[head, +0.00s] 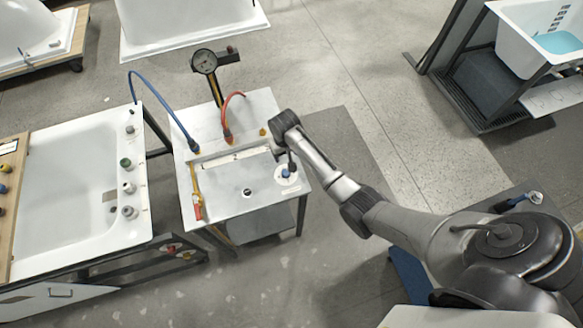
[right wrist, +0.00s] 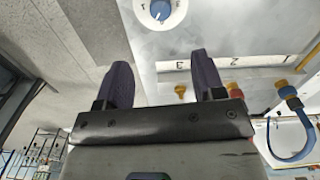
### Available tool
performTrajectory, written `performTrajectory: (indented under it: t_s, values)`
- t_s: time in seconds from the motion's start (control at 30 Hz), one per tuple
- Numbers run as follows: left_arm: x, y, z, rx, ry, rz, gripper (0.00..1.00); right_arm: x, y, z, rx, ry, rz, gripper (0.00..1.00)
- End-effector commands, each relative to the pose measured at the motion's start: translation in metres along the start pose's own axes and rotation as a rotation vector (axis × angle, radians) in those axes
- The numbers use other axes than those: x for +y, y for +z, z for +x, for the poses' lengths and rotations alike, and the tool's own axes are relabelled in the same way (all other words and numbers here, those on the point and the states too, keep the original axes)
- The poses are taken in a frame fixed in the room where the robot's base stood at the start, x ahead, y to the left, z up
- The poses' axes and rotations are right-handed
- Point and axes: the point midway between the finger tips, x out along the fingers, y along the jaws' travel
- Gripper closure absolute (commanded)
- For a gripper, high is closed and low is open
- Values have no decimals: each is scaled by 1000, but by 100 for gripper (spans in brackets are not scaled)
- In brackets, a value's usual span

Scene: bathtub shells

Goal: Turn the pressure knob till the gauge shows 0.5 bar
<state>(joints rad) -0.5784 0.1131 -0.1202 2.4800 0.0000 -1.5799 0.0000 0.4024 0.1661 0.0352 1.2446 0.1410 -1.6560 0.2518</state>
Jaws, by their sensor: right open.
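The pressure knob (head: 286,173) is a small blue knob on a round white dial, at the right front of the metal bench top. My right gripper (head: 290,155) is above the bench just behind the knob. In the right wrist view its two dark fingers (right wrist: 162,68) are apart with nothing between them, and the knob lies beyond their tips. My left gripper is out of view.
The metal bench (head: 222,190) carries a red hose (head: 226,115), a blue hose (head: 160,98) and a numbered strip (head: 235,155). A white bathtub shell (head: 70,185) with several knobs stands to the left. Bare floor lies right of the bench.

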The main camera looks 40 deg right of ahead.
Motion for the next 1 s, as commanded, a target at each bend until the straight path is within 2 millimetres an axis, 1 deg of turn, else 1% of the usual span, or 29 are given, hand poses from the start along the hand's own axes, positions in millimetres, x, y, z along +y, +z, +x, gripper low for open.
performTrajectory:
  t_s: [0.17,0.5,0.7,0.8,1.0]
  values:
    - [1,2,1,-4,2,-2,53,0,1,19,-5,2,16,37]
    - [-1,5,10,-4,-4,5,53,0,1,83,-3,3,14,37]
    - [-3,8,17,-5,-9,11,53,0,1,113,-1,2,13,37]
    - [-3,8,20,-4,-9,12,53,0,0,124,0,2,14,37]
    - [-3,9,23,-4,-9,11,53,0,0,135,0,2,14,37]
